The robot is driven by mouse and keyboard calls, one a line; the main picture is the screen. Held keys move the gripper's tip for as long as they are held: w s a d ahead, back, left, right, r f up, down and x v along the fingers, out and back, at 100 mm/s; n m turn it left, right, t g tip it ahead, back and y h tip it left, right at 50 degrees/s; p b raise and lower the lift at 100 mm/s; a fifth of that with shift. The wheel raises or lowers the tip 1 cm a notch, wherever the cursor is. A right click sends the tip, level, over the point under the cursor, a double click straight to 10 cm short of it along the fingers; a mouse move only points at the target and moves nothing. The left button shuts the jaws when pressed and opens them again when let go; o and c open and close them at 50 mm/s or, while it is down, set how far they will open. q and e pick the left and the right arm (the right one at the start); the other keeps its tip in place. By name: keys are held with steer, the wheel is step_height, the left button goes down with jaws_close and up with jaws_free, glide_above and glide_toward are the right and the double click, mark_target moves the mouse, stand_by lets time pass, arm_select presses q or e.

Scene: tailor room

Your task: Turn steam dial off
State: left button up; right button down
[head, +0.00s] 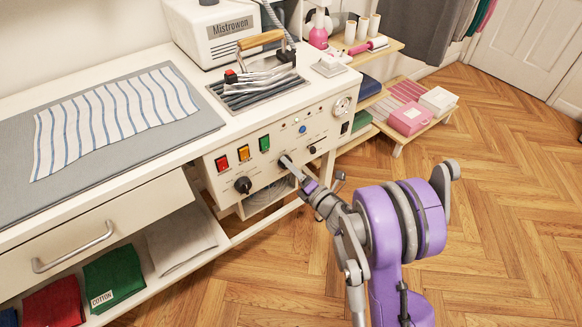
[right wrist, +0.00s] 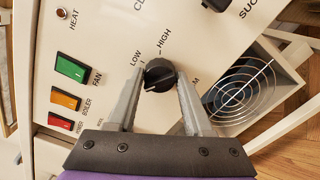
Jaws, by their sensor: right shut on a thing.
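The dial in my grip is a round black knob on the white front panel of the ironing unit, and it shows in the right wrist view (right wrist: 159,75). LOW and HIGH are printed beside it. A label by my right finger shows only an "M"; the rest is hidden. My right gripper (head: 288,166) reaches the panel below the green switch. Its two grey fingers lie on either side of the knob and are shut on it. A pale pointer mark shows on the knob, but its exact setting is hard to read. My left gripper is not in view.
Another black dial (head: 243,185) sits to the left on the panel. Red (head: 222,163), orange (head: 244,153) and green (head: 264,143) switches are above. A round wire grille (right wrist: 240,90) is below the gripped knob. An iron (head: 262,72) rests on top. The floor at right is clear.

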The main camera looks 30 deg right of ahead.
stand_by(0.4)
steer(key=shift+c, duration=1.6)
jaws_free()
steer(key=s, duration=1.1)
steer(key=shift+d+p, duration=0.4)
steer(key=shift+w, duration=0.1)
